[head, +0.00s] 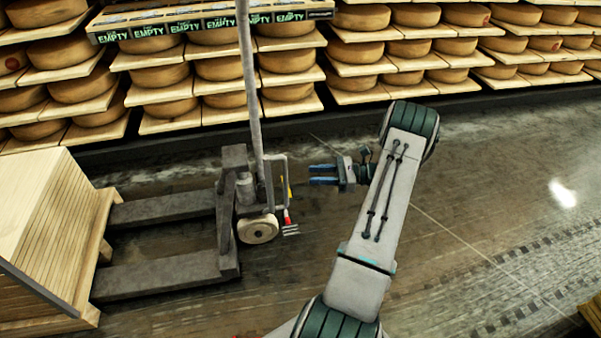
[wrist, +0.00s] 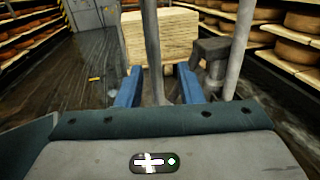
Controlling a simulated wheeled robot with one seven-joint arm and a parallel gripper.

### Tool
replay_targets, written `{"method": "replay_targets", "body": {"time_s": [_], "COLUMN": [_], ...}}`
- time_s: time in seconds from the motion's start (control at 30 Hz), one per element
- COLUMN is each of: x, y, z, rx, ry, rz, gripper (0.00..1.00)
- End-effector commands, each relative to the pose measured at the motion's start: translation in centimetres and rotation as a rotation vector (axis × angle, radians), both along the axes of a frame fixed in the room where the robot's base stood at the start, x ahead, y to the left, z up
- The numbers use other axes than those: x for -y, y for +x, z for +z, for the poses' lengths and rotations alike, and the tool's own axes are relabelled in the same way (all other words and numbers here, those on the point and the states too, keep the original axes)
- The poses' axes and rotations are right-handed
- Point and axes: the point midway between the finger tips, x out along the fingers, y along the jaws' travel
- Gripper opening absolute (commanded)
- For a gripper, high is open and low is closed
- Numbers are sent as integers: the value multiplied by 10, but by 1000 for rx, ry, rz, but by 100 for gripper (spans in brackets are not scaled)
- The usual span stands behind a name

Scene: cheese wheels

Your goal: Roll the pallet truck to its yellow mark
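The grey pallet truck (head: 175,277) stands at the left in the head view, its forks under a stack of wooden boards (head: 55,215). Its tall pole (head: 250,85) rises from the wheel end, and a thin upright bar (head: 287,180) stands on the side facing my gripper (head: 312,175). The blue fingers are open and empty, a short gap from that bar. In the wrist view, a grey upright (wrist: 152,50) shows between the open fingers (wrist: 158,88). A small yellow patch (wrist: 95,79) lies on the floor at left; I cannot tell if it is the mark.
Shelves of cheese wheels (head: 365,50) line the back, with a dark kerb below. A board marked EMPTY (head: 215,20) lies on the upper left shelf. Dark wet floor (head: 480,220) is open at the right. A grey door (wrist: 97,30) shows far off.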

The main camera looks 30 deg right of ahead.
Motion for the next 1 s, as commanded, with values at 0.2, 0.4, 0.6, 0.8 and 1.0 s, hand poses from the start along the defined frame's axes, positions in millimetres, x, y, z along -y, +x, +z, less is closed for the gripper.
{"method": "replay_targets", "body": {"time_s": [0.2, 0.4, 0.6, 0.8, 1.0], "x": [38, 54, 57, 56, 56], "y": [-23, -33, -34, -34, -34], "z": [1, 0, 0, 0, 0], "rx": [1, 1, 1, 1, 1], "ry": [-1, 1, 1, 1, 0], "rz": [-4, -4, -3, -3, -3], "gripper": [34, 34, 34, 34, 34]}}
